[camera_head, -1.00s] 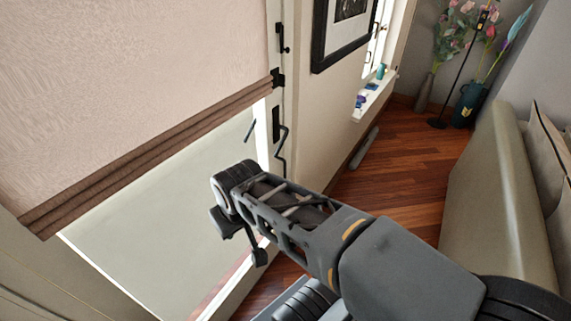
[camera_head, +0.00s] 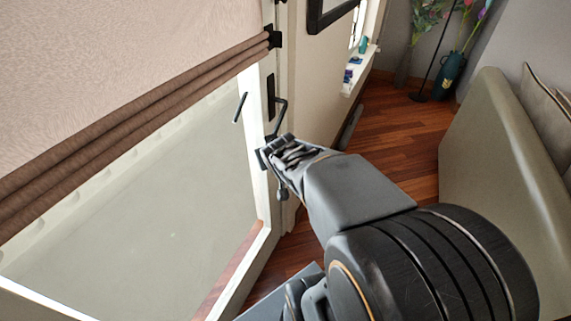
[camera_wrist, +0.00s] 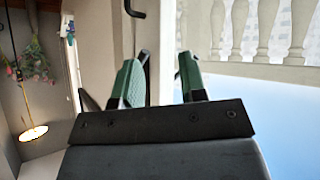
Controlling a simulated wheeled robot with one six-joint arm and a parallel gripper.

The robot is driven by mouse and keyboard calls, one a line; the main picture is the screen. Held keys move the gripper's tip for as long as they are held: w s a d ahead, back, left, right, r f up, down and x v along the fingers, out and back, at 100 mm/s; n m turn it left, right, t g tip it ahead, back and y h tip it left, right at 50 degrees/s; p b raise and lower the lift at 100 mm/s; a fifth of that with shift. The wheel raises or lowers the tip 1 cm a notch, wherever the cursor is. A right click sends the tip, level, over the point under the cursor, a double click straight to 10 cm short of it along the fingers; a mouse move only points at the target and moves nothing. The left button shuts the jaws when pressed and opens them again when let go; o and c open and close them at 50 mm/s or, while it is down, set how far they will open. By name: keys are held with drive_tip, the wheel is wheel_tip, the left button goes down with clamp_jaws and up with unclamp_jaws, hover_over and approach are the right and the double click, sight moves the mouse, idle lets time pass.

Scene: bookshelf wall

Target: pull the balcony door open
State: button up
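The balcony door (camera_head: 255,150) is a white-framed glass door with a pinkish blind over its upper part; it looks shut. Its black lever handle (camera_head: 284,108) is on the right edge. A second dark bar (camera_head: 240,107) shows at the glass to its left. My gripper (camera_head: 266,157) is just below the handle, close to the door frame; I cannot tell whether it touches. In the wrist view my gripper (camera_wrist: 168,75) has its two green fingers apart with nothing clearly between them. A dark handle (camera_wrist: 134,9) shows above the left finger there, outside the gap.
A grey-green sofa (camera_head: 490,150) stands at the right. A narrow ledge (camera_head: 357,72) and a dark vase with flowers (camera_head: 449,76) are at the back. Wooden floor (camera_head: 400,125) lies clear between wall and sofa.

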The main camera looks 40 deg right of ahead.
drive_tip(key=w+d+f+n+t+y+b, duration=0.1)
drive_tip(key=d+f+t+y+b, duration=0.1)
drive_tip(key=d+f+t+b, duration=0.95)
drive_tip(key=w+f+g+b, duration=0.1)
drive_tip(key=w+b, duration=0.1)
drive_tip(key=w, duration=0.2)
drive_tip(key=w+d+f+g+b, duration=0.1)
drive_tip(key=w+b, duration=0.1)
drive_tip(key=w, duration=0.3)
drive_tip(key=w+d+f+g+b, duration=0.1)
drive_tip(key=w+b, duration=0.1)
drive_tip(key=w, duration=0.2)
drive_tip(key=shift+w+f, duration=0.25)
drive_tip(key=shift+f, duration=0.15)
clamp_jaws()
